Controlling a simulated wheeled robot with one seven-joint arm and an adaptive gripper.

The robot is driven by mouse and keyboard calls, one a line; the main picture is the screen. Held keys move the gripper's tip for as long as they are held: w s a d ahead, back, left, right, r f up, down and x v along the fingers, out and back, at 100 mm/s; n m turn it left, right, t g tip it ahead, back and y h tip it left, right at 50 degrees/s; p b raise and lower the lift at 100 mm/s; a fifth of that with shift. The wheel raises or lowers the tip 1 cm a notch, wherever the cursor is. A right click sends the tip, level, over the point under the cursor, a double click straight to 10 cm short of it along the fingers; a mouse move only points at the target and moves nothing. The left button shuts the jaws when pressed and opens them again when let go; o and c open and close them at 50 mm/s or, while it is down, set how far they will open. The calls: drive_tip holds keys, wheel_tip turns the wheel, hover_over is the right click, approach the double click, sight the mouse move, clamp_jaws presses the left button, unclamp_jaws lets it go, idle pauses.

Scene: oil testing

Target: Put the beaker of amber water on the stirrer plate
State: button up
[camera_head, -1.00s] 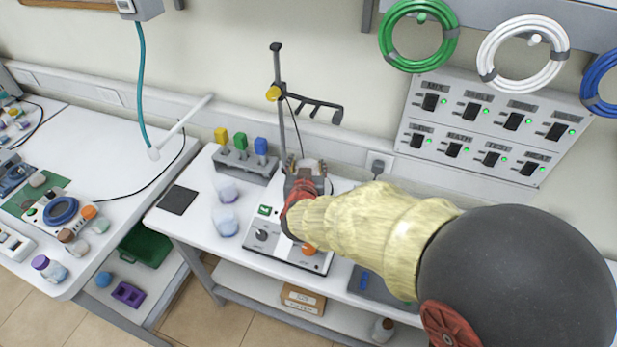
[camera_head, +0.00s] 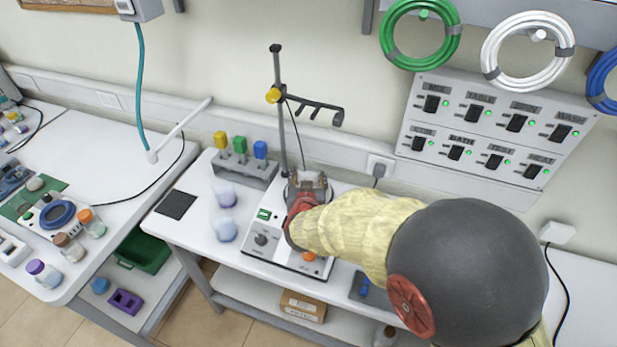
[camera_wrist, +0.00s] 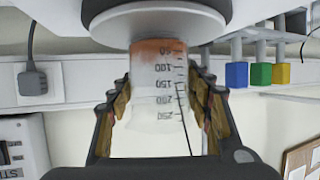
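The beaker of amber water (camera_wrist: 158,85) shows upside down in the wrist view, with volume marks on its clear wall and an amber band at its base. My gripper (camera_wrist: 160,90) has a finger against each side of it and appears shut on it. The beaker's base lines up with the round stirrer plate (camera_wrist: 160,22); I cannot tell whether it touches. In the head view, my gripper (camera_head: 307,182) is over the back of the white stirrer unit (camera_head: 262,238), and its fingers largely hide the beaker and plate.
A stand with a clamp arm (camera_head: 315,105) rises just behind my gripper. A rack with yellow, green and blue blocks (camera_head: 243,168) and two pale containers (camera_head: 225,212) stand to the left. A black mat (camera_head: 176,204) lies farther left. A switch panel (camera_head: 490,128) is on the wall.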

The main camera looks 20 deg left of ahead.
drive_tip(key=o, duration=0.5)
drive_tip(key=shift+c, duration=0.2)
drive_tip(key=shift+r, duration=0.1)
drive_tip(key=shift+r, duration=0.2)
drive_tip(key=p+v, duration=0.3)
drive_tip(key=v, duration=0.9)
drive_tip(key=shift+f, duration=0.15)
drive_tip(key=shift+d, duration=0.1)
